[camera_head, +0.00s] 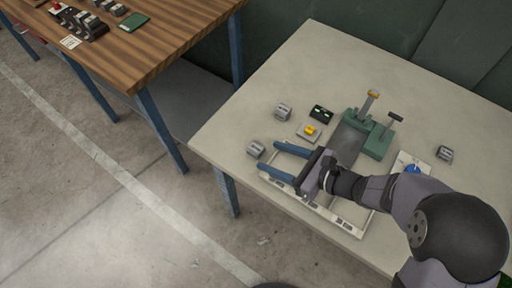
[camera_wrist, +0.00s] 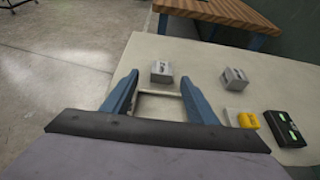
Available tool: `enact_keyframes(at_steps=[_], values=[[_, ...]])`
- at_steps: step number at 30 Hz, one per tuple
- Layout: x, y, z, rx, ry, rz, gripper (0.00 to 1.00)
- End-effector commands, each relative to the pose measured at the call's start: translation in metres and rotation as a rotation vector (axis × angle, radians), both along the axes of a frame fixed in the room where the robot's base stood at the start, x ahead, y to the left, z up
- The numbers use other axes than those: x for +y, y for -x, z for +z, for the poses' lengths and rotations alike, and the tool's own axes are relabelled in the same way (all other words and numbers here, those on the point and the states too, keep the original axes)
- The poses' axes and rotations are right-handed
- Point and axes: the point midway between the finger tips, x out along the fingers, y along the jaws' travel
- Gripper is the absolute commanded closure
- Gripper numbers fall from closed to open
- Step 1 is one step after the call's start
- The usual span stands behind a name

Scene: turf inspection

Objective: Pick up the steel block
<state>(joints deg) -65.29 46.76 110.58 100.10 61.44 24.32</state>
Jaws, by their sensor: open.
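Three small grey metal blocks are on the light table; I cannot tell which is the steel block. The nearest grey block (camera_head: 255,149) is just beyond my fingertips, and it shows in the wrist view (camera_wrist: 162,72) ahead of the gap between the fingers. A second grey block (camera_head: 283,112) is farther back, also in the wrist view (camera_wrist: 233,78). A third grey block (camera_head: 444,153) is at the right. My gripper (camera_head: 270,157) has two blue fingers spread apart with nothing held between them; it shows in the wrist view (camera_wrist: 159,84).
A white frame (camera_head: 348,226) lies under my gripper. Beside it are a yellow piece on a pale base (camera_head: 309,132), a black box with green lights (camera_head: 321,113), a green lever device (camera_head: 378,143) and a blue knob (camera_head: 412,169). A wooden table (camera_head: 172,40) stands left.

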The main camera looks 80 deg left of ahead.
Motion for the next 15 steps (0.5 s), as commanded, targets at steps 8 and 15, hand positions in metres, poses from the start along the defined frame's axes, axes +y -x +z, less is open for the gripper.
enact_keyframes(at_steps=[8, 15], values=[[0.007, 0.006, -0.002, -0.001, 0.002, 0.001, 0.47], [0.027, 0.024, -0.011, -0.001, 0.0, 0.004, 0.47]])
